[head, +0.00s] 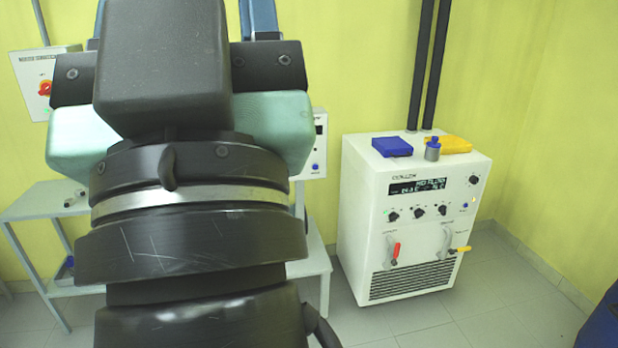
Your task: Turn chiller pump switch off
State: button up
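The chiller (350,215) is a white floor-standing cabinet right of centre, with a lit display (418,187). Below the display is a row of black knobs (418,212); another black knob (474,180) sits at the upper right, above a small blue button (463,205). I cannot tell which one is the pump switch, and the labels are too small to read. My gripper (180,120) fills the left part of the view, seen from behind, apart from and left of the chiller in the picture. Its fingertips are cut off by the top edge.
A blue box (392,147), a grey bottle (432,150) and a yellow item (455,145) lie on the chiller's top. Its front carries a red-handled valve (396,252) and a yellow-handled valve (459,249). A grey table (35,203) stands left. The floor (500,310) before the chiller is clear.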

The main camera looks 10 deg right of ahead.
aim_at(418, 212)
jog(key=i+l, duration=0.8)
jog(key=l, duration=0.2)
jog(key=i+l, duration=0.85)
jog(key=l, duration=0.15)
jog(key=i+l, duration=0.8)
jog(key=l, duration=0.2)
jog(key=z, duration=0.05)
